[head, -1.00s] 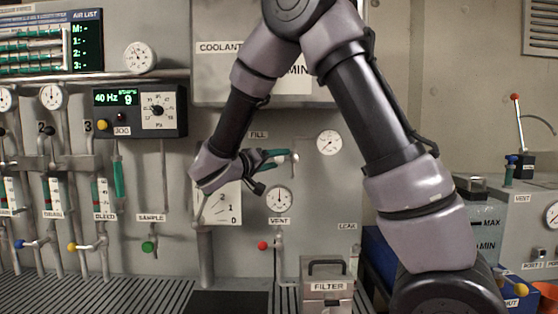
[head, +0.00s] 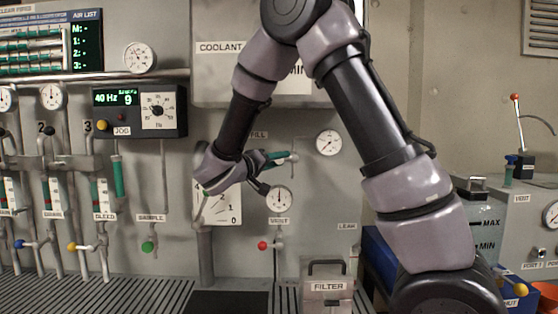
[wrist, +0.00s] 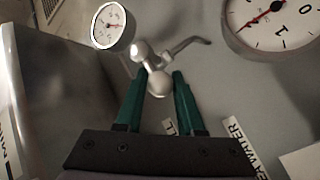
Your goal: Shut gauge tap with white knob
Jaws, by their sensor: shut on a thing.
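The white knob (wrist: 158,83) is a round ball on the end of a pale metal tap lever (wrist: 143,52) in the wrist view. My gripper (wrist: 159,76) has its two green fingers on either side of the knob and is shut on it. A thin bent pipe (wrist: 186,44) runs right from the tap. In the head view my gripper (head: 293,157) is at the wall panel, below and left of a round white gauge (head: 329,143). There the fingers mostly hide the knob and tap. The gauge also shows in the wrist view (wrist: 108,25).
A second gauge (head: 279,199) sits just below my gripper, with a red-knobbed VENT tap (head: 263,245) under it. A large numbered dial (head: 226,207) is to the left. A FILTER box (head: 327,288) stands lower right. The panel right of the gripper is mostly clear.

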